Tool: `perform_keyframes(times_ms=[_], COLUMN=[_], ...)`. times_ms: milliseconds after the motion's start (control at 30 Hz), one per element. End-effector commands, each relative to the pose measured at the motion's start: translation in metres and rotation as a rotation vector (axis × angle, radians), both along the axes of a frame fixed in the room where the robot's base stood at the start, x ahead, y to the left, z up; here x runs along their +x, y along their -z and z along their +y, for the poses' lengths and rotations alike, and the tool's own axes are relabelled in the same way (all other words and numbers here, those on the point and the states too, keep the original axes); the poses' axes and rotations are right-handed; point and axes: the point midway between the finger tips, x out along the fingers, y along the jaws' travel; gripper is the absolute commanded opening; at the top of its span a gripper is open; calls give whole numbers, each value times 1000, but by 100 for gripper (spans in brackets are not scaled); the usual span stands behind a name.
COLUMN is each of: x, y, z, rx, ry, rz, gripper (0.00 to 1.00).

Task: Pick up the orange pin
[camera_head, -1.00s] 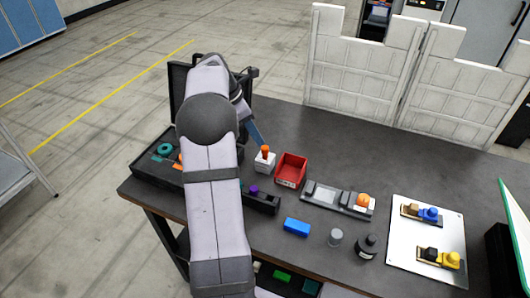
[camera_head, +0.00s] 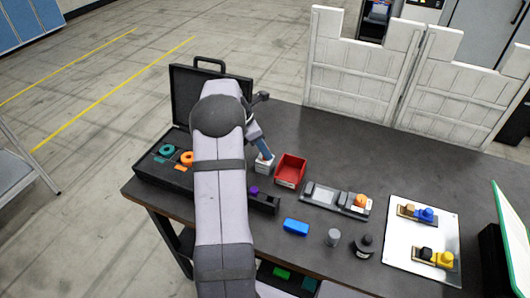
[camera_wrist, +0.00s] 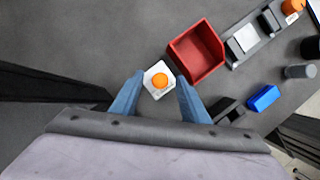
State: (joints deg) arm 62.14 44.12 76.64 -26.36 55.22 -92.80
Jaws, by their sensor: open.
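The orange pin (camera_wrist: 159,81) shows as a round orange top in the wrist view. It stands in a small white block (camera_wrist: 149,75) on the dark table. My gripper (camera_wrist: 161,77) is open, with one blue finger on each side of the pin in that picture. Its height above the pin is hard to judge. In the head view my gripper (camera_head: 263,151) is at the white block (camera_head: 264,168) and hides most of the pin.
A red bin (camera_head: 290,171) stands close to the right of the white block. Farther right are a grey fixture (camera_head: 325,197), a blue block (camera_head: 296,227), a grey cylinder (camera_head: 333,238) and a white plate (camera_head: 420,265). An open black case (camera_head: 150,180) with teal and orange rings lies left.

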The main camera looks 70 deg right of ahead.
Motion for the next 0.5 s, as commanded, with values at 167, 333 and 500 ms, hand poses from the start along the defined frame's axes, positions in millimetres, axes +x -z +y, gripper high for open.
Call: perform_keyframes(times_ms=[167, 333, 500], x=[0, 0, 0], y=[1, 1, 0], z=[0, 0, 0], rx=[0, 0, 0], ry=[0, 0, 1], rz=[0, 0, 0], gripper=[41, 8, 0])
